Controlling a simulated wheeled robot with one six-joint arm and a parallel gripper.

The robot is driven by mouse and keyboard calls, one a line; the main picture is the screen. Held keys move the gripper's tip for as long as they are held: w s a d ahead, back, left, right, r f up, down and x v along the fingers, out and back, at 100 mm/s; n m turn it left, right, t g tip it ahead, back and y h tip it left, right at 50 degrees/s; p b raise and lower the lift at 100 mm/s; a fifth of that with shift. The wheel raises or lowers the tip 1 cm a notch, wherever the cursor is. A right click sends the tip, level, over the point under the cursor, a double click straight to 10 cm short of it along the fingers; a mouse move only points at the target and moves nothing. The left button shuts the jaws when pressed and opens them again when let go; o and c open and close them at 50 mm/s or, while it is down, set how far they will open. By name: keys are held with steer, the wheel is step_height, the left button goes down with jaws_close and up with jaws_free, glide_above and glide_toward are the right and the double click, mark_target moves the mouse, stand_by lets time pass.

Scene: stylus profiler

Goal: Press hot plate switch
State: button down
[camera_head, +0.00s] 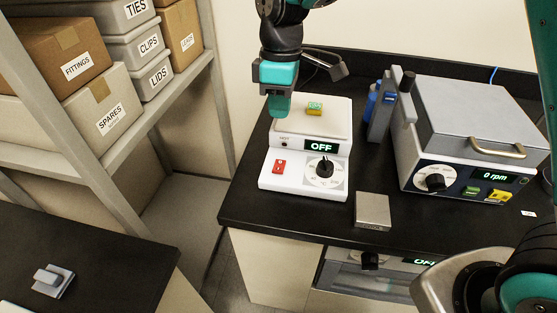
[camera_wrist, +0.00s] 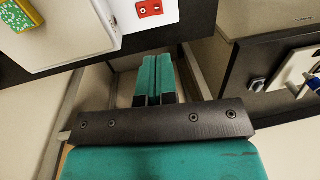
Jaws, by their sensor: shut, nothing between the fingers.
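The white hot plate (camera_head: 285,180) stands on the black bench in the head view, its display reading OFF. Its red switch (camera_head: 280,167) is on the left of the sloped front panel, left of the black dial (camera_head: 324,168). In the wrist view the red switch (camera_wrist: 149,8) shows at the top edge, partly cut off. My gripper (camera_head: 277,112) is shut and empty. In the head view it is at the left side of the hot plate's top. In the wrist view the shut green fingers (camera_wrist: 156,75) point up, below the switch and apart from it.
A small green and yellow chip (camera_head: 314,108) lies on the hot plate's top. A grey-lidded device reading 0 rpm (camera_head: 440,175) stands to the right. A flat metal block (camera_head: 373,210) lies in front of the hot plate. Shelves with boxes (camera_head: 112,115) stand at the left.

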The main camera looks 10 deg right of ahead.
mark_target(279, 166)
steer(key=f+p, duration=0.1)
steer(key=f, duration=0.3)
steer(key=s+f+p, duration=0.1)
steer(key=f, duration=0.4)
steer(key=f+p, duration=0.1)
steer(key=f, duration=0.3)
steer(key=shift+s+a+f, duration=0.15)
steer(key=shift+s+a, duration=0.1)
steer(key=shift+a, duration=0.05)
steer(key=shift+f, duration=0.15)
steer(key=shift+f, duration=0.1)
steer(key=shift+s+f+b, duration=0.15)
steer(key=shift+f+b, duration=0.2)
steer(key=shift+b, duration=0.1)
steer(key=shift+r, duration=0.2)
steer(key=shift+w+d+r+p, duration=0.15)
steer(key=shift+w+p, duration=0.1)
steer(key=shift+w, duration=0.15)
steer(key=shift+w+d+r+p, duration=0.1)
steer(key=shift+w+r+p, duration=0.05)
steer(key=shift+w+p, duration=0.15)
steer(key=shift+r, duration=0.1)
